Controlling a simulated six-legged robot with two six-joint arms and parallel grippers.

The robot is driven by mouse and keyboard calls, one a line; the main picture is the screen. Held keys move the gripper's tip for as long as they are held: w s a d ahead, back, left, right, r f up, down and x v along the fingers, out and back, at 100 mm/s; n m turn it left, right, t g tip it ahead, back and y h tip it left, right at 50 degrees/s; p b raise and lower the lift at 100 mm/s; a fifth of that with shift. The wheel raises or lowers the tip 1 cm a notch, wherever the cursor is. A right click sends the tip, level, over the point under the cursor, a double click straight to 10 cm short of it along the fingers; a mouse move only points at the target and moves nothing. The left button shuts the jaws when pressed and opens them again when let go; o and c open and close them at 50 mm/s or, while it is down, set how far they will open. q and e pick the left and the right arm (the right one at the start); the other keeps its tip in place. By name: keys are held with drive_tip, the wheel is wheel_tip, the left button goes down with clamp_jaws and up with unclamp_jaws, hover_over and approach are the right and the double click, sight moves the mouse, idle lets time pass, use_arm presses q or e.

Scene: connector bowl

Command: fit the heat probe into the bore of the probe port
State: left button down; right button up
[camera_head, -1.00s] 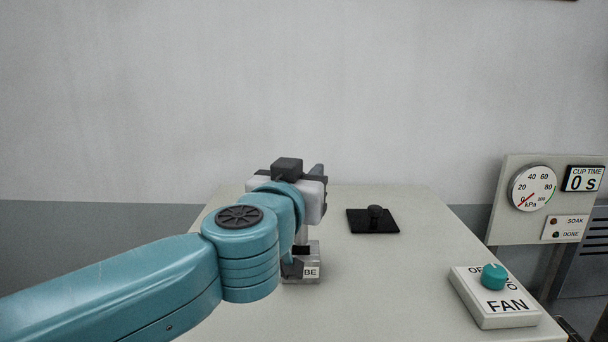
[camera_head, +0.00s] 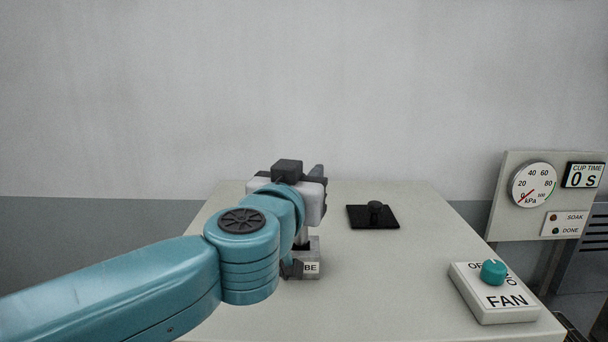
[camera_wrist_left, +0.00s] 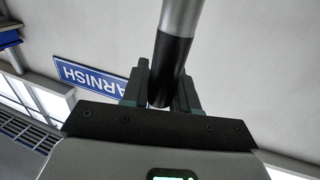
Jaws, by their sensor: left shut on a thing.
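My left gripper (camera_head: 300,195) is over the table, its fingers mostly hidden behind its pale body and wrist. In the left wrist view, the gripper (camera_wrist_left: 160,95) is shut on the heat probe (camera_wrist_left: 172,62), a silver rod with a black section between the fingers. In the head view, a short piece of the probe's shaft (camera_head: 303,237) shows below the gripper, upright. It is right above the probe port (camera_head: 312,257), a grey block whose label is partly covered by my arm. The bore is largely hidden, so I cannot tell whether the tip is inside. My right gripper is not in view.
A black plate (camera_head: 358,217) with a knob lies to the right on the table (camera_head: 400,290). A FAN box (camera_head: 485,309) with a teal dial is at the right front. A gauge panel (camera_head: 510,230) stands beyond the right edge. The table between is clear.

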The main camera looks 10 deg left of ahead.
use_arm(q)
drive_tip(key=shift+f+b, duration=1.8)
drive_tip(key=shift+f, duration=0.65)
drive_tip(key=c, duration=0.8)
unclamp_jaws()
drive_tip(key=shift+s, duration=0.15)
drive_tip(key=s, duration=1)
drive_tip(key=s+a, duration=0.1)
drive_tip(key=s, duration=0.5)
drive_tip(key=shift+s, duration=0.1)
